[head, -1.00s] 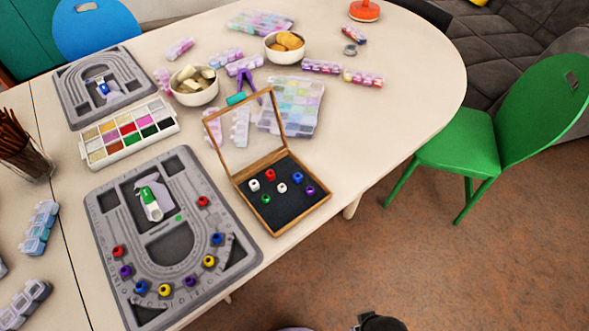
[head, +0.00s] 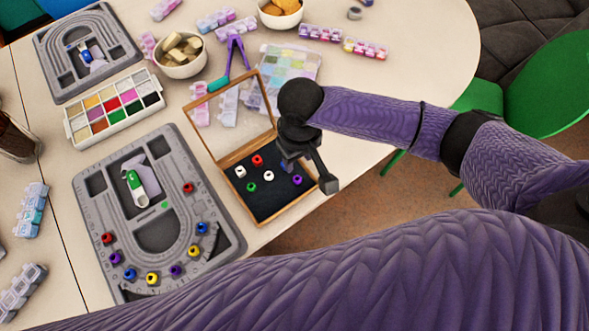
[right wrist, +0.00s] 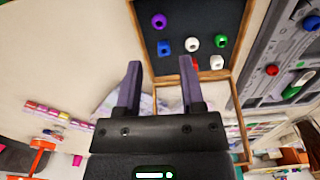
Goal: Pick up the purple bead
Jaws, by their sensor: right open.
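A small purple bead (head: 297,180) lies on the dark lining of an open wooden box (head: 280,208), near its right side. In the right wrist view the purple bead (right wrist: 158,20) is at the top, beyond the fingertips. My right gripper (head: 307,170) is above the box's right part, open and empty; the purple bead shows between its fingers in the head view. The open fingers also show in the right wrist view (right wrist: 160,66). My left gripper is out of view.
Red (head: 257,160), white and green beads share the box. Its raised clear lid (head: 228,128) stands at the back. Left of it is a grey bead board (head: 88,190) with several beads, two of them purple. Bowls and bead cases stand behind.

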